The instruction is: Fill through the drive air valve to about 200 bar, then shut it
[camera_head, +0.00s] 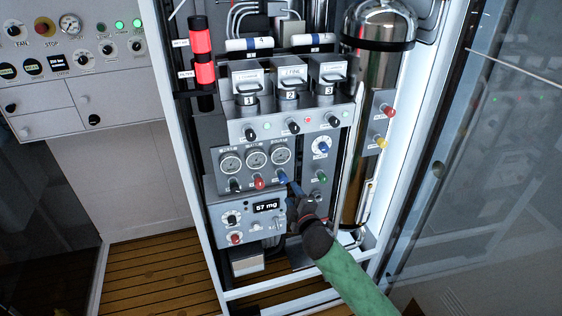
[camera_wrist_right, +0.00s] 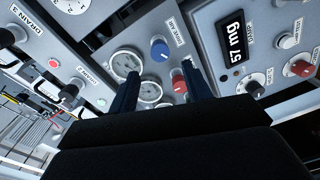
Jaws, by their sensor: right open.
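The blue drive air knob (camera_head: 282,176) sits under the rightmost of three round gauges (camera_head: 280,155) on the grey panel. In the wrist view the blue knob (camera_wrist_right: 159,50), beside a label reading DRIVE AIR, shows between and beyond my two fingertips, apart from them. My right gripper (camera_head: 291,190) is open and empty, just right of and below the blue knob; its fingers (camera_wrist_right: 160,78) also show in the wrist view. The gauge needles are too small to read. My left gripper is not in view.
A red knob (camera_head: 259,183) and a black knob sit left of the blue one, and a green knob (camera_head: 321,177) to its right. Below is a box with a 57 mg display (camera_head: 266,206). A steel cylinder (camera_head: 372,110) stands at right, near the glass door (camera_head: 480,180).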

